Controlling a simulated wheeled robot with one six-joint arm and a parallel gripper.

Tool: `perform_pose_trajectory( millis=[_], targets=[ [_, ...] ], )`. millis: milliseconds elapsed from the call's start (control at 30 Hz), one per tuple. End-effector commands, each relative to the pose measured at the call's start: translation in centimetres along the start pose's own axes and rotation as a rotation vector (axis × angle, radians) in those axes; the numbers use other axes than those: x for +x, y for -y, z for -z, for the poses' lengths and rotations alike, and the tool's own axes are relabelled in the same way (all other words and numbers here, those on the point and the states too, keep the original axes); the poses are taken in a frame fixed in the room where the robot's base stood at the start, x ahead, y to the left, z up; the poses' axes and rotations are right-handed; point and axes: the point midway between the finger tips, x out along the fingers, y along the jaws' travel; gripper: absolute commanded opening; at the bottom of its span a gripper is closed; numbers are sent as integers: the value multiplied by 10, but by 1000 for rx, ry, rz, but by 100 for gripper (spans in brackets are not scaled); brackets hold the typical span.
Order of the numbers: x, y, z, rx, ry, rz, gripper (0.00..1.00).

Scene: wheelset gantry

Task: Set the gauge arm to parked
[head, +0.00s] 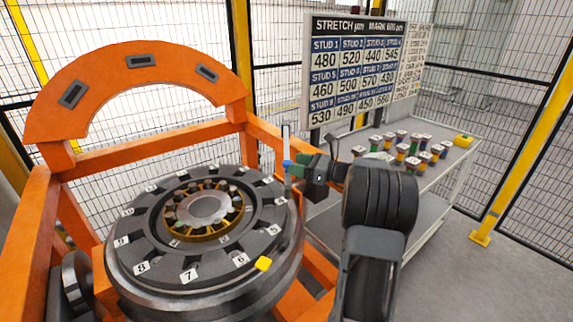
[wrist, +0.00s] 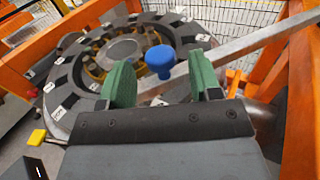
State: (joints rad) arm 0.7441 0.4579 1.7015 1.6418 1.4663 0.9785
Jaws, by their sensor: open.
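The gauge arm is a pale grey bar with a round blue knob (wrist: 159,58). In the wrist view the bar (wrist: 245,42) runs from below the knob up to the right, over the edge of the wheel hub. In the head view the blue knob (head: 287,163) and upright end of the bar (head: 286,142) show at the wheel's right side. My gripper (head: 299,168) is open, its green fingers on either side of the knob in the wrist view (wrist: 160,68). I see gaps between knob and fingers; whether the fingertips reach past it is unclear.
The dark wheel (head: 190,258) with numbered tags lies in an orange frame (head: 110,158). A grey cart (head: 455,153) with several coloured studs and a stretch board (head: 355,70) stand to the right. Mesh fencing surrounds the cell.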

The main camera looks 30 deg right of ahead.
Motion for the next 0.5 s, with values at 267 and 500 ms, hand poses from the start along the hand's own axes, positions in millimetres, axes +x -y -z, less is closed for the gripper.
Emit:
perform_pose_trajectory(
  millis=[267,500],
  targets=[
    [-54,0,1,-1,0,3,58],
    [-78,0,0,-1,0,1,58]
  ],
)
